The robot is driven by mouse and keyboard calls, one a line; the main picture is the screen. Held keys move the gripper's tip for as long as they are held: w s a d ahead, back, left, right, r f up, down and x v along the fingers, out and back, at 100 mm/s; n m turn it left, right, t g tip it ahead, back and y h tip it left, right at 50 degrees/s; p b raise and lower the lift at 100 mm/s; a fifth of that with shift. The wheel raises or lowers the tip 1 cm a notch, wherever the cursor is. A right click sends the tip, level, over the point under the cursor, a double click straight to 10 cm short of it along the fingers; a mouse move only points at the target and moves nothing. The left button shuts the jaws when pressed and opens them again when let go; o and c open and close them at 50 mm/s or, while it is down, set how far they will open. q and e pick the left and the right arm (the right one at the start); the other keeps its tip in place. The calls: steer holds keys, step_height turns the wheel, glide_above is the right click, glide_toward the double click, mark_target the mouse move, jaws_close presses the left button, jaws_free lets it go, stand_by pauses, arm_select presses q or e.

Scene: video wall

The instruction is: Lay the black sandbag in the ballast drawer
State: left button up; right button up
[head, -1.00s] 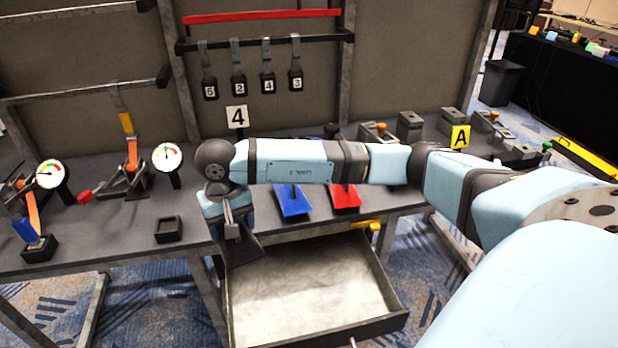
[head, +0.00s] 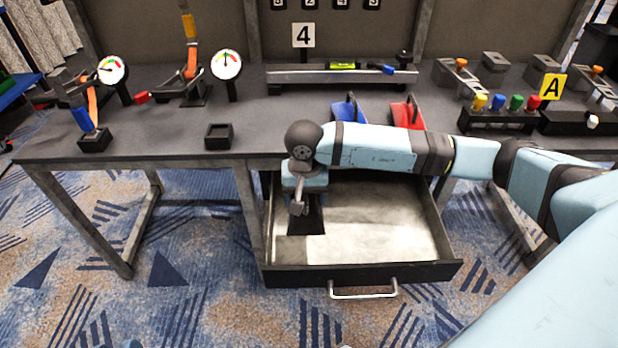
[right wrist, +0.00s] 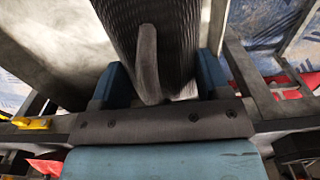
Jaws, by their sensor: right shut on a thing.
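My right gripper (head: 298,203) is shut on the black sandbag (head: 313,222), over the left part of the open ballast drawer (head: 365,272). In the head view the sandbag is a small dark shape, partly hidden by my gripper. In the right wrist view the ribbed black sandbag (right wrist: 183,35) and its strap-like handle lie between the blue fingers of my gripper (right wrist: 160,88). The drawer's pale floor (right wrist: 60,45) shows to the left there. I cannot tell whether the sandbag touches the floor. My left gripper is not in view.
The drawer hangs out under a grey bench (head: 140,135). A blue tray (head: 348,112) and a red tray (head: 406,114) stand on the bench behind my forearm. A small black square holder (head: 219,136) sits to the left. The drawer's middle and right are clear.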

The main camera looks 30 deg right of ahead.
step_height(320, 180, down, 6)
steer(key=shift+f+b, duration=0.2)
steer(key=shift+b, duration=0.45)
steer(key=shift+f, duration=0.95)
step_height(320, 180, down, 2)
steer(key=shift+f+b, duration=0.2)
steer(key=shift+b, duration=0.35)
steer(key=shift+f, duration=0.55)
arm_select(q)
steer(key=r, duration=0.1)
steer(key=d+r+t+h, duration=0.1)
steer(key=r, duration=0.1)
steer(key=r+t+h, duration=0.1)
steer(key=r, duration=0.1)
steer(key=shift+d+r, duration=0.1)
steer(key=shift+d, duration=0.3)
arm_select(e)
steer(key=o, duration=1.8)
steer(key=shift+c, duration=0.2)
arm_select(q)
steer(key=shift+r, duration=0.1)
arm_select(e)
steer(key=shift+r, duration=0.1)
